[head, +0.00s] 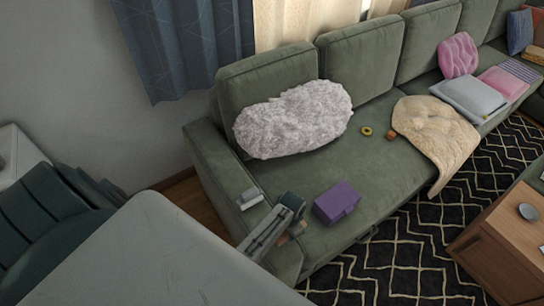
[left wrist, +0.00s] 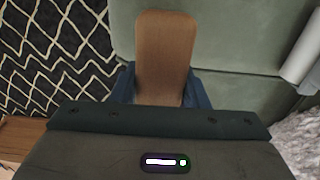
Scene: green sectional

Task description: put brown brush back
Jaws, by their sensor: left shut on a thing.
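The brown brush (left wrist: 165,50) shows in the left wrist view as a flat brown piece with rounded corners, standing out beyond my fingers over the green seat. My left gripper (left wrist: 160,92) is shut on it, with a dark blue finger on each side. In the head view my left gripper (head: 291,214) is over the near end of the green sofa, between its armrest and a purple box. Only a small brown bit of the brush (head: 298,229) shows there. Whether it touches the sofa I cannot tell. My right gripper is not in view.
The purple box (head: 337,203) is on the seat right of the gripper. A pale roll (head: 249,198) lies on the armrest. A fluffy grey cushion (head: 293,118), a yellow ring (head: 366,131) and a beige blanket (head: 437,135) lie farther back.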

